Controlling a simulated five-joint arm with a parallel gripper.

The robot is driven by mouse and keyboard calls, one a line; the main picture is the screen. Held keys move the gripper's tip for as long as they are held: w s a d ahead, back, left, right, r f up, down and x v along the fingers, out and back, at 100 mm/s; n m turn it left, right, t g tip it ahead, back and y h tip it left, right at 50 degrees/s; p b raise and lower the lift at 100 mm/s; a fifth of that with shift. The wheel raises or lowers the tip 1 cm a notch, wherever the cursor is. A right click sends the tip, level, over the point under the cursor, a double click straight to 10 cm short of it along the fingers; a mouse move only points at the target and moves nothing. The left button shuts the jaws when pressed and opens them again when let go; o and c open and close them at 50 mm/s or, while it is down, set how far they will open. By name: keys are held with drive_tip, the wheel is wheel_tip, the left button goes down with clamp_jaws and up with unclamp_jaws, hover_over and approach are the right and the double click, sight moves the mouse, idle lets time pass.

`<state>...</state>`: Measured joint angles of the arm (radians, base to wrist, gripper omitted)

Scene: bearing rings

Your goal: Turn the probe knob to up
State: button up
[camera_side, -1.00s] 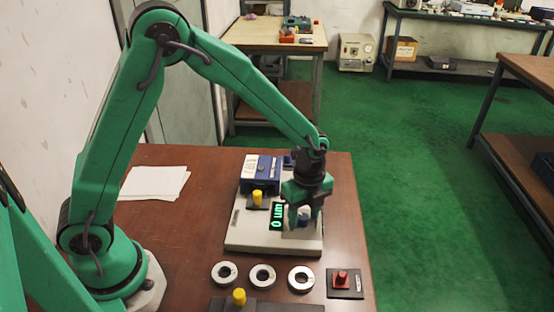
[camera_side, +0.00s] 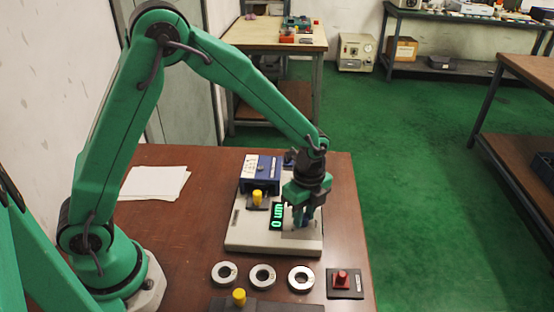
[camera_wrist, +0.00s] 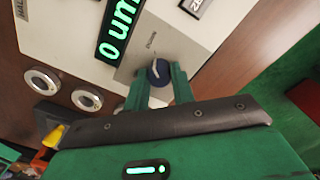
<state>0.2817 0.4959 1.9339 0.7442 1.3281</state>
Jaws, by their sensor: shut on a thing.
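The probe knob (camera_wrist: 158,72) is dark blue with a pale pointer line, on a light grey plate in the wrist view. A label that seems to read DOWN is printed beside it. My gripper (camera_wrist: 158,84) has its two green fingers around the knob, one on each side, and is shut on it. In the side view my gripper (camera_side: 303,222) points down over the right part of the grey instrument base (camera_side: 245,240), and the knob is largely hidden by the fingers. A display (camera_side: 277,216) next to it reads 0 um in green.
Three metal rings (camera_side: 262,275) lie in a row in front of the base. A red knob (camera_side: 342,279) on a dark plate is to their right. A blue box (camera_side: 262,174) and a yellow knob (camera_side: 257,198) stand behind the display. White paper (camera_side: 155,183) lies at left.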

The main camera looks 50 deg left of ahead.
drive_tip(key=n, duration=0.8)
drive_tip(key=shift+a, duration=0.1)
drive_tip(key=n, duration=0.4)
drive_tip(key=shift+a+n, duration=0.1)
drive_tip(key=shift+n, duration=2)
drive_tip(key=shift+w, duration=0.1)
drive_tip(key=o, duration=1)
